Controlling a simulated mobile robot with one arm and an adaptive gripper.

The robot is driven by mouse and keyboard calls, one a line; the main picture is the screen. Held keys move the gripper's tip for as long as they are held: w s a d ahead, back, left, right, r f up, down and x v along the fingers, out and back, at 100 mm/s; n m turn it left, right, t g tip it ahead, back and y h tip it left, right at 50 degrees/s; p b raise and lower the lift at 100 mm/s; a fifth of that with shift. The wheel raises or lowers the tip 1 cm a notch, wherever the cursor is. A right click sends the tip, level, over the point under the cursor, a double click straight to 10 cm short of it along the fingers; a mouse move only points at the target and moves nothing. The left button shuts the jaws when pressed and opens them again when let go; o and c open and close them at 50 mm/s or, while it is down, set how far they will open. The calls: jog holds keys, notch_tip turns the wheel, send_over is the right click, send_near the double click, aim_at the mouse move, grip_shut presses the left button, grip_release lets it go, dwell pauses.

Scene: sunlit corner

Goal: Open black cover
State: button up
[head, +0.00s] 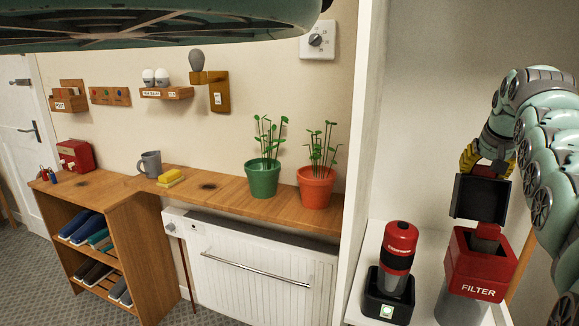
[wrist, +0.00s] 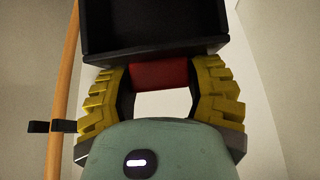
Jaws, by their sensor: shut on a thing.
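The black cover (head: 479,198) is raised nearly upright above the red box marked FILTER (head: 475,268). A grey part (head: 486,238) shows in the box's top opening. My gripper (head: 487,165), with yellow finger pads, is at the cover's top edge. In the wrist view the black cover (wrist: 155,28) fills the top of the picture, with a red bar (wrist: 160,75) at its near edge. There, my gripper (wrist: 161,78) is shut on this red bar, one finger on each side. Whether the cover is still joined to the box cannot be made out.
A red and black canister (head: 398,248) stands in a black base (head: 388,300) left of the filter box, on a white shelf. A white upright panel (head: 362,150) is further left. Potted plants (head: 263,178) stand on a wooden counter (head: 225,190) beyond it.

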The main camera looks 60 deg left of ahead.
jog(key=shift+d+f, duration=0.2)
jog(key=shift+f, duration=0.4)
jog(key=o, duration=1.3)
jog(key=shift+s+r, duration=0.1)
jog(key=shift+r, duration=0.15)
jog(key=shift+v, duration=6.1)
jog(key=shift+a+r, duration=0.1)
jog(key=shift+a, duration=0.05)
